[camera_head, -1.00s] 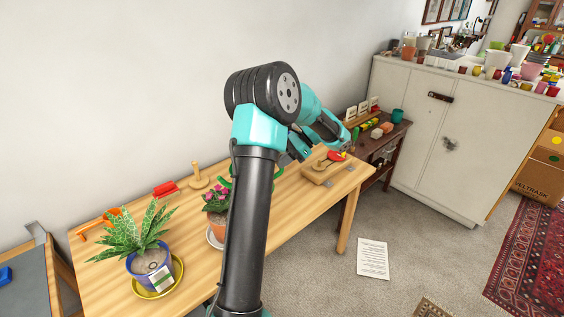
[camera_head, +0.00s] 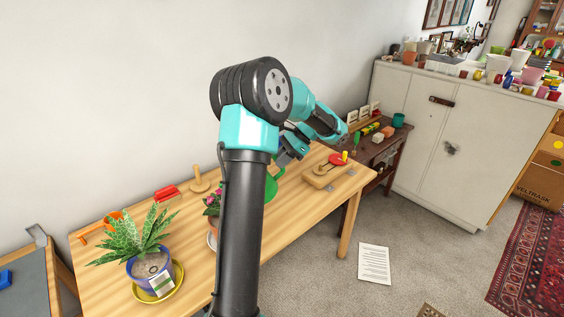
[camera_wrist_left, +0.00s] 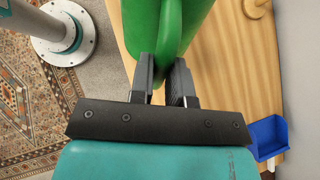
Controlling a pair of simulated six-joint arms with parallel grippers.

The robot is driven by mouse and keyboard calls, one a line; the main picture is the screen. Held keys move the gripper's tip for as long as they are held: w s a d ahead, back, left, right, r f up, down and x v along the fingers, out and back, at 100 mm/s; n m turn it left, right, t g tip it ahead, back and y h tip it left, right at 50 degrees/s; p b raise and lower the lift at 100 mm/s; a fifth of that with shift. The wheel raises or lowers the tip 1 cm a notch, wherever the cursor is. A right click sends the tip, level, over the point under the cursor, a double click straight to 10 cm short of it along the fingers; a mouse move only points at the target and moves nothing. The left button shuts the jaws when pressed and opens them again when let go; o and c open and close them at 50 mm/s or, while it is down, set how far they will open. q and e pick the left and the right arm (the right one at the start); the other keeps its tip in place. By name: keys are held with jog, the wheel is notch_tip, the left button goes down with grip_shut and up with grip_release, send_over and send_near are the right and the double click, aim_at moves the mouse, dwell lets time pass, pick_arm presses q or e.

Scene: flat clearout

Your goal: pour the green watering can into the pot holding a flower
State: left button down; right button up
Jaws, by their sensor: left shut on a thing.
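The green watering can (camera_head: 272,184) shows in part behind my left arm in the head view. It also fills the top middle of the left wrist view (camera_wrist_left: 184,22). My left gripper (camera_wrist_left: 166,72) is shut on its green handle; it also shows in the head view (camera_head: 283,160). The pot's pink flower (camera_head: 212,200) stands on the wooden table just left of my arm. Its pot is mostly hidden by the arm, with a bit of pale saucer showing. My right gripper is not in view.
A spiky plant in a blue pot (camera_head: 140,268) stands on a yellow saucer at the table's left. A red block (camera_head: 166,192), a wooden peg stand (camera_head: 198,180) and a wooden board with a red disc (camera_head: 322,176) are on the table (camera_head: 120,296).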

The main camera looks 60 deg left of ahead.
pick_arm(q)
jog(key=shift+r, duration=0.15)
dwell(0.3)
jog(key=shift+s+r+t, duration=0.1)
jog(key=shift+t, duration=0.2)
jog(key=shift+s+a+r+t+h, duration=0.2)
jog(key=shift+s+r+t+h, duration=0.1)
jog(key=shift+s+r+t, duration=0.5)
dwell(6.3)
